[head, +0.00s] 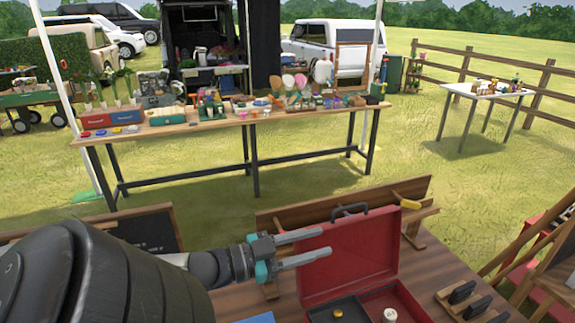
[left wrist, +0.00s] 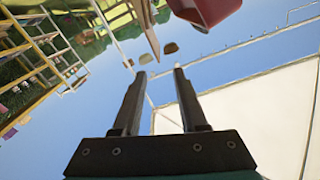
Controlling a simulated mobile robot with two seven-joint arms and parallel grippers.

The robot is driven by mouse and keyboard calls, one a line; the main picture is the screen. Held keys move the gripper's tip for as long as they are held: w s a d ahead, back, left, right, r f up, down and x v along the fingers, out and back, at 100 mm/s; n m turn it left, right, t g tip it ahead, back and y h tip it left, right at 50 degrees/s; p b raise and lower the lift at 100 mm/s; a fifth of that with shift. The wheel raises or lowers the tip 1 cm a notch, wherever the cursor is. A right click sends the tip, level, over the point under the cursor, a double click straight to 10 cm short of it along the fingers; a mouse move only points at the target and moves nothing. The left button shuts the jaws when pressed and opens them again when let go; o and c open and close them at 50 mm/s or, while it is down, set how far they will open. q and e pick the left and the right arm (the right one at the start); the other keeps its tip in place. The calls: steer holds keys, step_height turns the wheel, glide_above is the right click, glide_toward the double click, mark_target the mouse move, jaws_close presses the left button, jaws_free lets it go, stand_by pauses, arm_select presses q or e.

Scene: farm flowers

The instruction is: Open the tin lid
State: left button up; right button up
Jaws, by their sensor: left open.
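A red tin (head: 400,287) stands on the wooden table at the lower middle of the head view. Its red lid (head: 360,252) stands raised at the back, with a dark handle on its top edge. A dark tray (head: 345,307) and a small white round item (head: 389,315) show inside. My left gripper (head: 327,242) is open and empty; its fingers point right and overlap the lid's upper left part in the picture. I cannot tell whether they touch it. In the left wrist view the gripper (left wrist: 160,73) has a clear gap, with a red object at the top.
A wooden rack (head: 415,190) stands behind the tin and a dark chalkboard (head: 150,228) to its left. Black holders (head: 465,295) sit right of the tin. A long stall table (head: 240,119) with goods stands beyond, with grass between.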

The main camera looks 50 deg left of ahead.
arm_select(q)
steer(key=v, duration=0.5)
steer(key=shift+p, duration=0.3)
stand_by(0.4)
